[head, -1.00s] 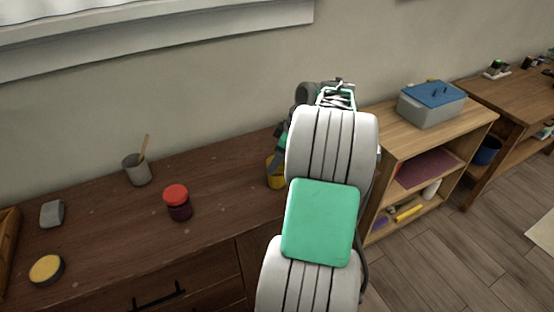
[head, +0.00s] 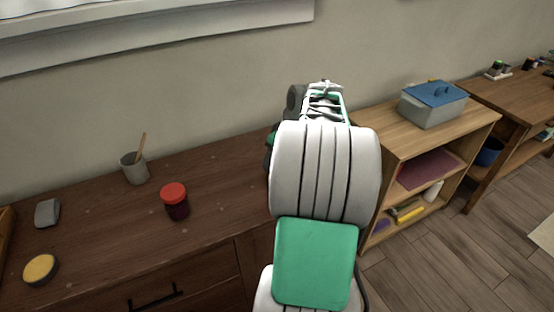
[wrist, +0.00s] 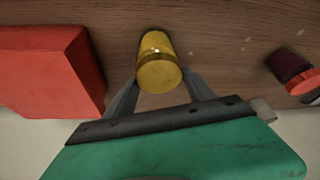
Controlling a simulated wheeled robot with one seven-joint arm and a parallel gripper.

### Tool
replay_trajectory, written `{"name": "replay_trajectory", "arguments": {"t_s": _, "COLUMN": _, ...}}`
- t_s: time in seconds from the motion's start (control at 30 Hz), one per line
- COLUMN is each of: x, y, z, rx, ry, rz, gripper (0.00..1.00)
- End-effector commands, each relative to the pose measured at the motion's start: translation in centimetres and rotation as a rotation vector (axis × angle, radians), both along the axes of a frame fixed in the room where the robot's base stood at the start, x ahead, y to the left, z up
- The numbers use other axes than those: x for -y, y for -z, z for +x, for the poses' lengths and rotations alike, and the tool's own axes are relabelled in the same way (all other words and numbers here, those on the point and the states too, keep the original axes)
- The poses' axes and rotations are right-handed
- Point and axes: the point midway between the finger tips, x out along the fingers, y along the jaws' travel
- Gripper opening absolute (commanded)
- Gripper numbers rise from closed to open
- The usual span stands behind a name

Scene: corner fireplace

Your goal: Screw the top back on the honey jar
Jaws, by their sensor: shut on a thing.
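The honey jar (wrist: 154,42) is yellow and shows in the wrist view, on the dark wood top, with a darker band near its near end. Its gold top (wrist: 159,75) is at the end facing my wrist camera. My gripper (wrist: 161,80) has one finger on each side of this top end and is shut on it. The top appears to be at the jar's mouth; I cannot tell how far it is screwed on. In the head view my arm hides the honey jar and my fingers.
A dark jar with a red lid (head: 174,193) stands left of my arm on the dresser (head: 110,235). A grey cup (head: 134,170), a grey block (head: 47,213) and a yellow-topped round tin (head: 41,269) are farther left. A red box (wrist: 50,68) is beside the honey jar.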

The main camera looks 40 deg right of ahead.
Motion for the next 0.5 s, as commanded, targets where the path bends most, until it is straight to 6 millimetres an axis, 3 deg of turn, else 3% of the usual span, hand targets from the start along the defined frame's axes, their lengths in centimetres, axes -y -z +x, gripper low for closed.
{"name": "replay_trajectory", "arguments": {"t_s": 0.2, "x": -0.14, "y": 0.31, "z": -0.09, "rx": -0.005, "ry": 0.025, "rz": 0.006, "gripper": 0.15}}
{"name": "replay_trajectory", "arguments": {"t_s": 0.23, "x": -0.14, "y": 0.32, "z": -0.1, "rx": -0.005, "ry": 0.025, "rz": 0.006, "gripper": 0.64}}
{"name": "replay_trajectory", "arguments": {"t_s": 0.5, "x": -0.08, "y": 0.14, "z": -0.04, "rx": -0.002, "ry": 0.023, "rz": 0.003, "gripper": 0.86}}
